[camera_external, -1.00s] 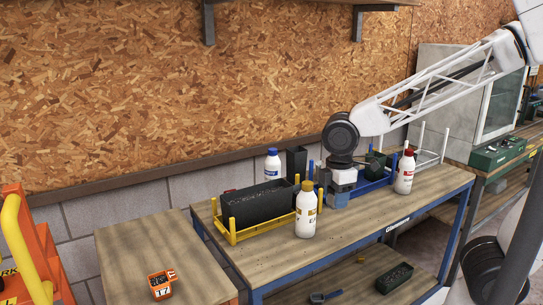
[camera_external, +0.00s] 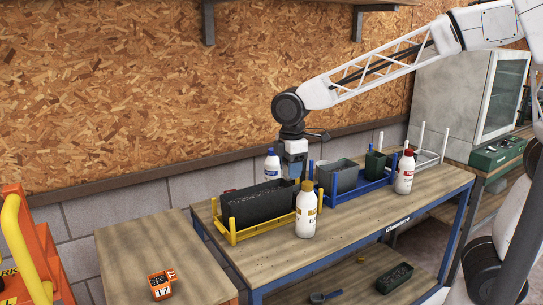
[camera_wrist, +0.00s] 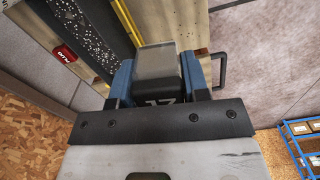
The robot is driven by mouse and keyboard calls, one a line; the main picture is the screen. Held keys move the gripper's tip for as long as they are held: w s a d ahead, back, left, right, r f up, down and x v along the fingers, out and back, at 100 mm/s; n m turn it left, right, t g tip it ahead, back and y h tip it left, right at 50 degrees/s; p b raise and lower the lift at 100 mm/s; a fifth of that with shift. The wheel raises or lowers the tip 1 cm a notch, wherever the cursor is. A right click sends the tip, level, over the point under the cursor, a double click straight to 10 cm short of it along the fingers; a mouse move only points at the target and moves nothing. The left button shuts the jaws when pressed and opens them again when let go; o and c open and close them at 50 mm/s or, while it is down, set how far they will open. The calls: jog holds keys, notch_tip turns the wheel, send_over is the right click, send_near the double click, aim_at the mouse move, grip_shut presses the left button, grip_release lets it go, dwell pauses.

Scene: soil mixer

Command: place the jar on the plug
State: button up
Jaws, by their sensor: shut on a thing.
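A grey, square-sided jar (camera_wrist: 155,62) is between the blue fingers of my gripper (camera_wrist: 166,78) in the wrist view. The fingers are shut on its sides. In the external view my gripper (camera_external: 293,163) points down at the back of the bench, between the blue-capped bottle and the grey bin; the jar is mostly hidden there by the fingers. Whether the jar touches the bench is unclear. I cannot make out the plug in either view.
A black soil trough (camera_external: 258,203) in a yellow rack stands left of my gripper. A grey bin (camera_external: 338,178) sits in a blue rack to the right. Blue-capped (camera_external: 272,164), yellow-capped (camera_external: 306,212) and red-capped (camera_external: 404,173) bottles stand close by. The bench's front right is clear.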

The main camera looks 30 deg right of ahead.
jog(key=w+a+f+n, duration=0.1)
jog(key=w+a, duration=0.1)
jog(key=w, duration=1.4)
jog(key=w+a+f+n, duration=0.1)
jog(key=w+a+f, duration=0.15)
jog(key=w, duration=1.25)
jog(key=shift+f, duration=2.1)
jog(key=shift+f, duration=0.1)
jog(key=shift+f, duration=2.4)
jog(key=shift+f, duration=2.5)
jog(key=shift+f, duration=0.1)
